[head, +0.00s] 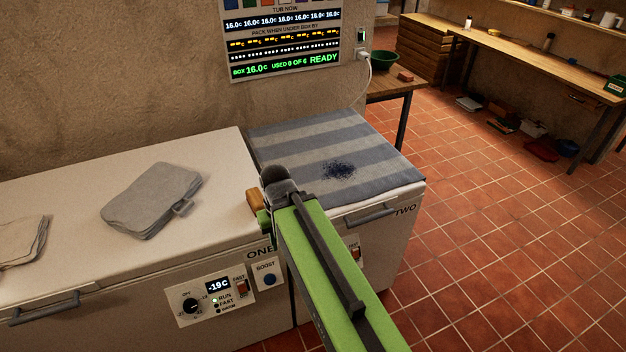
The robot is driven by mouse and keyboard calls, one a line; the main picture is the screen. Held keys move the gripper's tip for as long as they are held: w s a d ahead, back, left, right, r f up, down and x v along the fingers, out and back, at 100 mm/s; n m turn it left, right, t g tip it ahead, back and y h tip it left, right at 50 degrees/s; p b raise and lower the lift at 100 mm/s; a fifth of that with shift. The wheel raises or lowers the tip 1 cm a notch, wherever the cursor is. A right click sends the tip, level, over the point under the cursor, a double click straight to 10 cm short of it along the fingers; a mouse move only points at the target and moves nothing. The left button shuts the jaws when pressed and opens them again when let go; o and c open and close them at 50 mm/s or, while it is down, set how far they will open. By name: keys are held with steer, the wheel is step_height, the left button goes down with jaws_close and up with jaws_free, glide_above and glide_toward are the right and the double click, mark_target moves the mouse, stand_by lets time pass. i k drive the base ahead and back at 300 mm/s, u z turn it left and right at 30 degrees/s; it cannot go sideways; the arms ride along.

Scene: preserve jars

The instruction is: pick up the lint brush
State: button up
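My green arm reaches up from the bottom of the head view, and its dark end, with my gripper (272,186), is over the gap between the two freezers. The fingers are hidden, so I cannot tell whether they are open or shut. A small tan, wood-like piece (254,202) shows just left of the arm's end, mostly hidden behind it. It may be part of the lint brush, but I cannot tell, nor whether my gripper touches it. No other brush is clearly visible.
White freezer ONE (70,188) bears folded grey cloth (150,200) with a tag, and another cloth (22,241). Freezer TWO (400,225) bears a striped grey-blue cloth (295,135) with a dark blue speckled patch (338,170). A wall display (285,45) hangs behind. Tiled floor is open at right.

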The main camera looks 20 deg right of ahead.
mark_target(254, 198)
steer(key=u, duration=4.4)
steer(key=i, duration=0.1)
steer(key=z, duration=3.05)
steer(key=i, duration=1)
steer(key=z, duration=0.15)
